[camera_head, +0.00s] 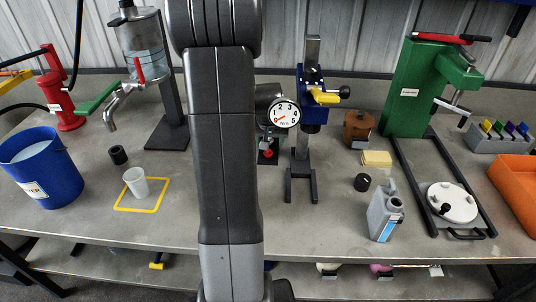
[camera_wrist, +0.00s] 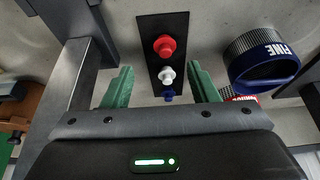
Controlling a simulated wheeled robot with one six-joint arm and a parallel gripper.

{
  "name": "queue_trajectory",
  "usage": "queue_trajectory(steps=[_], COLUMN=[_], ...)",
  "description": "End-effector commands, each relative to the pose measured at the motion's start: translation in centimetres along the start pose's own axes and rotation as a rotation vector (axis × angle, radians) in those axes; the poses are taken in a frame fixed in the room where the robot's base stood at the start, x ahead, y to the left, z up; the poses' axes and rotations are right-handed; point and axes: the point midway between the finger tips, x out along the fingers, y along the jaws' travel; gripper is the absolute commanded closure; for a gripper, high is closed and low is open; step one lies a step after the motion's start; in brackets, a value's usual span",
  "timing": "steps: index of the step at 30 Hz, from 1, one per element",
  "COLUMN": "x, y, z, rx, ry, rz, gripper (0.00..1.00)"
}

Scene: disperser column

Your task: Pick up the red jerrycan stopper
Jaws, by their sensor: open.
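In the wrist view a red knob-like stopper (camera_wrist: 165,45) stands at one end of a black strip, with a white one (camera_wrist: 166,74) and a blue one (camera_wrist: 169,95) in line with it. My gripper (camera_wrist: 160,70) is open, its green fingers on either side of the strip. The red stopper lies just beyond the fingertips, and nothing is held. In the head view a small red piece (camera_head: 268,153) shows beside my arm, partly hidden. A grey jerrycan (camera_head: 379,222) stands at the right front of the bench.
A round dark container with a blue band marked FINE (camera_wrist: 265,60) is close to the right finger. A grey metal post (camera_wrist: 75,80) is close to the left finger. A blue-headed stand (camera_head: 300,150) rises beside my arm. A black cap (camera_head: 362,182) lies near the jerrycan.

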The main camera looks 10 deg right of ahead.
Motion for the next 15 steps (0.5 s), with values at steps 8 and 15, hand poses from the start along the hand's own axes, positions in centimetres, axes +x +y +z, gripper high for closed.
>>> queue_trajectory(steps=[8,15], x=[1.7,4.7], y=[-0.2,-0.8], z=[0.0,0.0], rx=[0.0,0.0], ry=[-0.002,-0.001], rz=[0.0,0.0], gripper=[0.46,0.46])
